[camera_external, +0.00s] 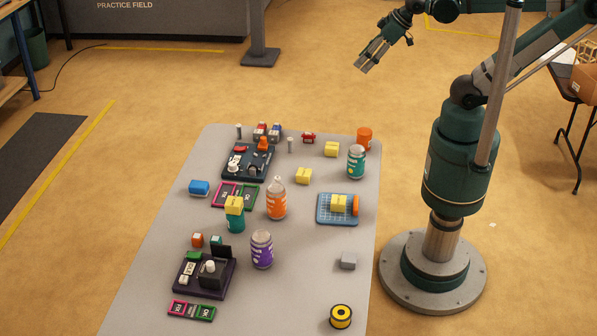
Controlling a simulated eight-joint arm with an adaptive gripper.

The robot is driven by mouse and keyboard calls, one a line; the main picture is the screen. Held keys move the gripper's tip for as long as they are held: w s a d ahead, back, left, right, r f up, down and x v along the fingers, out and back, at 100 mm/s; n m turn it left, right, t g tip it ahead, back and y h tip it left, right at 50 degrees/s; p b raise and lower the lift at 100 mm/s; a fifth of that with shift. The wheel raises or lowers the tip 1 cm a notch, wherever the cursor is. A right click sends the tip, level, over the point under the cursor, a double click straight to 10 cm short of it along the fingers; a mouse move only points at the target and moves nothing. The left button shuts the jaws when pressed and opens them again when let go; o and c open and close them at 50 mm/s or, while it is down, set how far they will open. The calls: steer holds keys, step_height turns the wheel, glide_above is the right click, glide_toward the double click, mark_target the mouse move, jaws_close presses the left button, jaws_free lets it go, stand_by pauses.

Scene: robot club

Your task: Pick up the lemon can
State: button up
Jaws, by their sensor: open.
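No thing in view is clearly marked as the lemon can. A short round yellow thing with a black ring on top (341,316) stands at the near right of the grey table (310,285); I cannot tell whether it is the can. Several yellow blocks also show: one at the far right (331,149), one near the middle (304,175), one on a blue tray (338,203), and one on top of a teal container (234,204). My gripper (364,66) is open and empty, high in the upper part of the picture, apart from everything on the table.
An orange bottle (276,201) and a purple bottle (262,250) stand mid-table. A teal jar (356,162) and an orange cylinder (364,137) stand at the far right. Dark trays (222,284) hold small parts at left. A grey block (348,261) lies at right, with bare table around it.

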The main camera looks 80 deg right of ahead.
steer(key=n+g+p, duration=0.2)
steer(key=n+g, duration=0.5)
steer(key=n, duration=0.5)
glide_above(353, 150)
step_height(353, 150, down, 23)
steer(key=shift+a+r, duration=0.15)
steer(key=shift+r, duration=0.05)
steer(key=shift+f, duration=0.5)
steer(key=shift+f+b, duration=0.45)
steer(key=shift+f, duration=0.85)
steer(key=shift+d+f+b, duration=0.2)
steer(key=shift+f+b, duration=0.7)
steer(key=shift+f, duration=1.7)
